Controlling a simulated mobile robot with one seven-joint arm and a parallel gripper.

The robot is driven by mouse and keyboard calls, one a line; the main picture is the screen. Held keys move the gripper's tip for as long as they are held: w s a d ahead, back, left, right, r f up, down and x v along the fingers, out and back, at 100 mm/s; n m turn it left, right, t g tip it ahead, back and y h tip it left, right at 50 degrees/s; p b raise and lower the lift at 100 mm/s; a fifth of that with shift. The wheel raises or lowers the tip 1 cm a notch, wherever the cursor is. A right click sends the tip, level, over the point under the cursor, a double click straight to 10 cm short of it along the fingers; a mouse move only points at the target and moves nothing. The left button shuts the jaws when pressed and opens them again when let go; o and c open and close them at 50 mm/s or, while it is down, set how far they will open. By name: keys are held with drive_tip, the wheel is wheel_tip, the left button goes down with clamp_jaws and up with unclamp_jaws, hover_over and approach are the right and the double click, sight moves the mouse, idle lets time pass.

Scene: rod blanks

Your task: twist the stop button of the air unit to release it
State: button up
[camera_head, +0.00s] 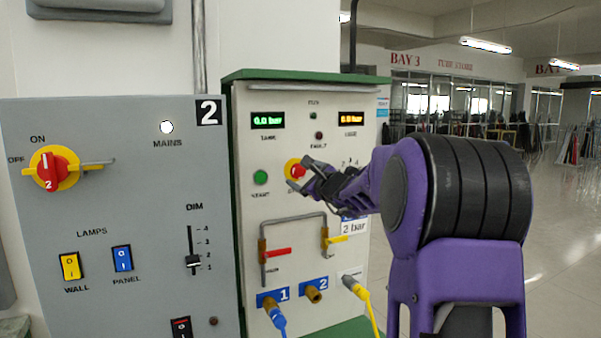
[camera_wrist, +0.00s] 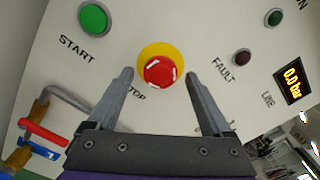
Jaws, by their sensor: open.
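The stop button is a red mushroom head with white arrow marks on a yellow ring. It sits between my gripper's fingers in the wrist view (camera_wrist: 160,71), and in the head view the red and yellow button (camera_head: 294,171) shows just left of the fingers. My gripper (camera_wrist: 160,75) is open, with one finger on each side of the button and a gap to it on both sides. I cannot tell the depth between fingertips and panel. The air unit (camera_head: 262,95) is a pale panel with green edges; its tank and line displays read 0.0 bar in the head view.
The green start button (camera_wrist: 94,17) is left of the stop button, and the fault lamp (camera_wrist: 242,57) is to its right. Pipes with a red valve handle (camera_head: 277,252) and a yellow handle (camera_head: 337,239) stick out below. A grey panel (camera_head: 110,220) with switches stands at left.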

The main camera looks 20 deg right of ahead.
idle(0.3)
clamp_jaws()
idle(0.3)
drive_tip(key=shift+m, duration=0.4)
drive_tip(key=m+b, duration=0.1)
drive_tip(key=m, duration=0.2)
drive_tip(key=shift+a+r, duration=0.1)
drive_tip(key=shift+r, duration=0.05)
drive_tip(key=shift+r+m, duration=0.1)
drive_tip(key=shift+m, duration=1.9)
